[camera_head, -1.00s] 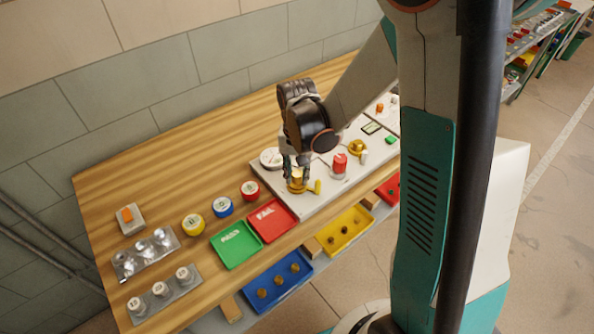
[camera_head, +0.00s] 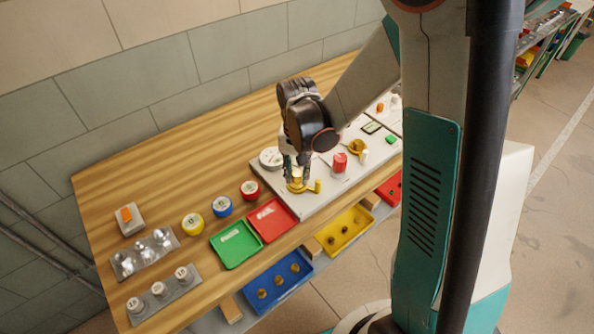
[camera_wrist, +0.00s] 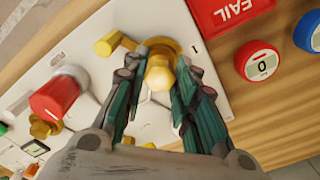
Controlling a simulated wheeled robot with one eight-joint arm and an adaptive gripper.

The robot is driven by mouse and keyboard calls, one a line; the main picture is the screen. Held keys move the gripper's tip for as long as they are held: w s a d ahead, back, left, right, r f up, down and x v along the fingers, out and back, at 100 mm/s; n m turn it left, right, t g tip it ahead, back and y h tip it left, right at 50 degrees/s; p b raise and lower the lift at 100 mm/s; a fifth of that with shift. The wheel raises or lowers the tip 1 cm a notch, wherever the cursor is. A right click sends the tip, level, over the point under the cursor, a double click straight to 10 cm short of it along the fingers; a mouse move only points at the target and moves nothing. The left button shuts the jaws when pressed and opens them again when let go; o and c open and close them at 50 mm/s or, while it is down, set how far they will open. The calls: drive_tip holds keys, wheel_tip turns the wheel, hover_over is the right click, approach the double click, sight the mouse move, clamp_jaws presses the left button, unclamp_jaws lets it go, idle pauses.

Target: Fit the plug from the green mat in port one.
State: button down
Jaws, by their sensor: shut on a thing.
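My gripper (camera_head: 298,181) points down at the front left of the white board (camera_head: 318,208). In the wrist view, its fingers (camera_wrist: 160,82) are shut on a gold, faceted piece (camera_wrist: 159,72). This piece stands at a round brass fitting (camera_wrist: 150,45), beside a printed "1" on the board. I cannot tell whether it is seated in the fitting or just above it. A brass arm leads from the fitting to a yellow cylinder (camera_wrist: 107,43), also visible in the head view (camera_head: 317,186). The fingers partly hide the fitting.
A red knob (camera_head: 339,162) and another brass fitting (camera_head: 357,147) stand on the board to the right. Red (camera_head: 290,228) and green (camera_head: 222,262) trays lie to the left, with several round coloured pieces behind them. Bare wood lies at the back left.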

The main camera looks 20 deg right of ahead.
drive_tip(key=shift+s+f+b, duration=0.1)
drive_tip(key=shift+f+b, duration=1)
drive_tip(key=shift+b, duration=0.15)
idle(2.1)
drive_tip(key=c, duration=1.2)
unclamp_jaws()
drive_tip(key=shift+r+p, duration=2.8)
drive_tip(key=shift+r, duration=1.25)
